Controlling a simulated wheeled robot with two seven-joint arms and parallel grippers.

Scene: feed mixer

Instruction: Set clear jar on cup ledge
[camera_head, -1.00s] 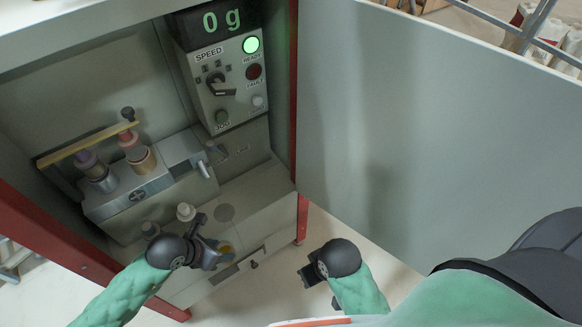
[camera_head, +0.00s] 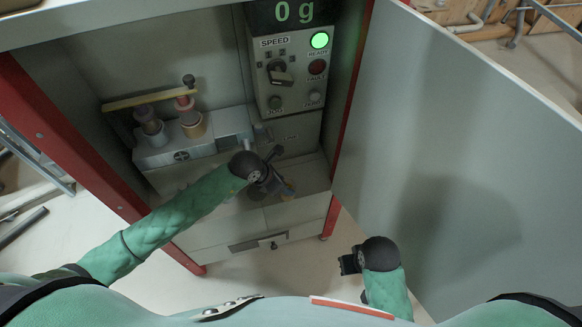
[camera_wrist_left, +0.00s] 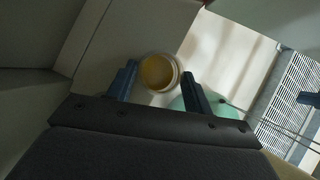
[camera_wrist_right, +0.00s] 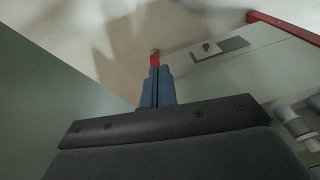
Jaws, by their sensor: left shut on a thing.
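The clear jar (camera_wrist_left: 160,72), with yellow contents, sits between the fingers of my left gripper (camera_wrist_left: 158,85) in the left wrist view. In the head view, my left gripper (camera_head: 276,183) is shut on it in front of the machine, and the jar is mostly hidden, with a yellowish bit showing. The pale ledge (camera_head: 312,173) low in the cabinet lies behind and beside the gripper. Whether the jar touches it I cannot tell.
A metal block (camera_head: 180,155) holds two capped containers under a yellow bar (camera_head: 150,99). The control panel (camera_head: 290,75) reads 0 g with a green light. The open door (camera_head: 450,130) fills the right. A drawer handle (camera_head: 273,243) is below the ledge.

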